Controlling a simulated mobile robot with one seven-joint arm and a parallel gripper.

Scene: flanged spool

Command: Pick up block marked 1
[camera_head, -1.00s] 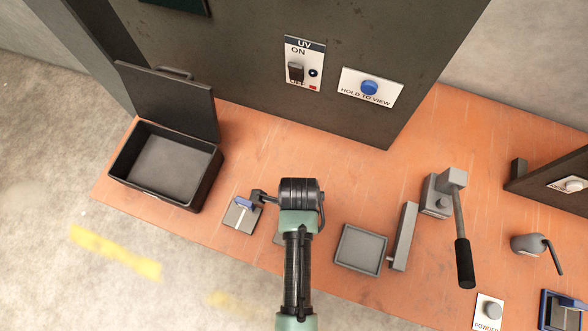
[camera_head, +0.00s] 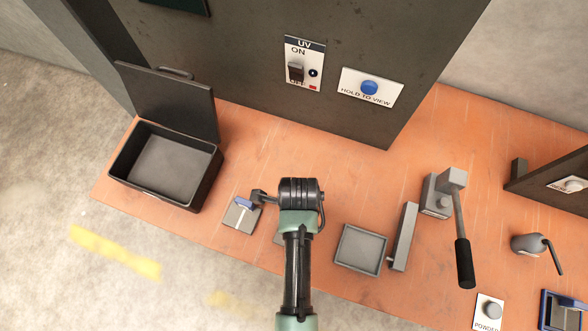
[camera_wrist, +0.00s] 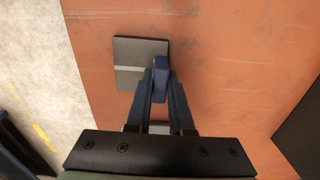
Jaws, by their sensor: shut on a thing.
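A small blue block (camera_wrist: 160,66) sits between my fingertips in the wrist view. My gripper (camera_wrist: 160,86) is shut on it. No mark can be read on the block, so I cannot tell whether it is the one marked 1. The block overlaps the right edge of a grey plate with a pale stripe (camera_wrist: 130,52); I cannot tell whether it touches the plate. In the head view the blue block (camera_head: 244,203) shows above the same plate (camera_head: 238,218), with my gripper (camera_head: 256,197) reaching in from the right.
An open black case (camera_head: 140,193) stands to the left. A grey tray (camera_head: 361,249) and a lever device (camera_head: 437,196) are to the right on the orange bench (camera_head: 255,150). A dark cabinet with a UV switch (camera_head: 303,64) and a blue button (camera_head: 369,87) rises behind.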

